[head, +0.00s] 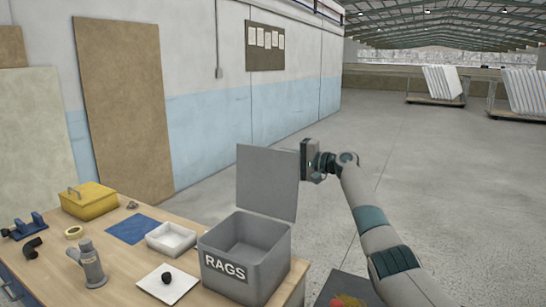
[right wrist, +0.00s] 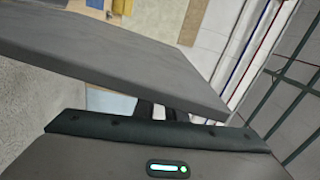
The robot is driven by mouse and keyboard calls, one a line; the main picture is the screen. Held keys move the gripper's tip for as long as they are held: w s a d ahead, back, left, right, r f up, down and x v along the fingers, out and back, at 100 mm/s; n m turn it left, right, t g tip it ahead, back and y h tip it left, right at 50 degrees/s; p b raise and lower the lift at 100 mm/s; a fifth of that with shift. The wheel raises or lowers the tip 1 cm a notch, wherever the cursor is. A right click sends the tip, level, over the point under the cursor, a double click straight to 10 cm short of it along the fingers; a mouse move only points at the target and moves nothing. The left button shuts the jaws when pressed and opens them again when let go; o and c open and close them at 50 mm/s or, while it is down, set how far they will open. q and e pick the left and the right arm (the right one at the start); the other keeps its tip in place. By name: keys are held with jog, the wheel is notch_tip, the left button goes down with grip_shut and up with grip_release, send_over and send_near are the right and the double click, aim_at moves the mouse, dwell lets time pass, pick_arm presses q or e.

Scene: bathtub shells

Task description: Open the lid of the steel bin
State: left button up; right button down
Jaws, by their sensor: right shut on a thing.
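The steel bin (head: 243,262), a grey open-topped box marked RAGS, stands at the right end of the workbench. Its flat grey lid (head: 267,182) stands upright above the bin's back side, and the empty-looking inside shows. My right gripper (head: 302,160) is shut on the lid's right edge, high up near the top corner. In the right wrist view the lid (right wrist: 120,60) fills the upper middle as a slanted grey plate, and the dark fingers (right wrist: 162,111) meet it from below, partly hidden behind it. My left gripper is not in view.
Open concrete floor (head: 430,190) lies right of the bin.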

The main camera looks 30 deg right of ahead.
aim_at(291, 159)
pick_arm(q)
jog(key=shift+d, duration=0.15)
pick_arm(e)
jog(key=shift+w+d+f, duration=0.1)
jog(key=shift+w+d, duration=0.05)
jog(key=shift+d, duration=0.1)
jog(key=c, duration=1.8)
grip_release()
jog(key=shift+f, duration=0.1)
jog(key=shift+c, duration=0.2)
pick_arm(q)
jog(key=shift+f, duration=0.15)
pick_arm(e)
jog(key=shift+d, duration=0.1)
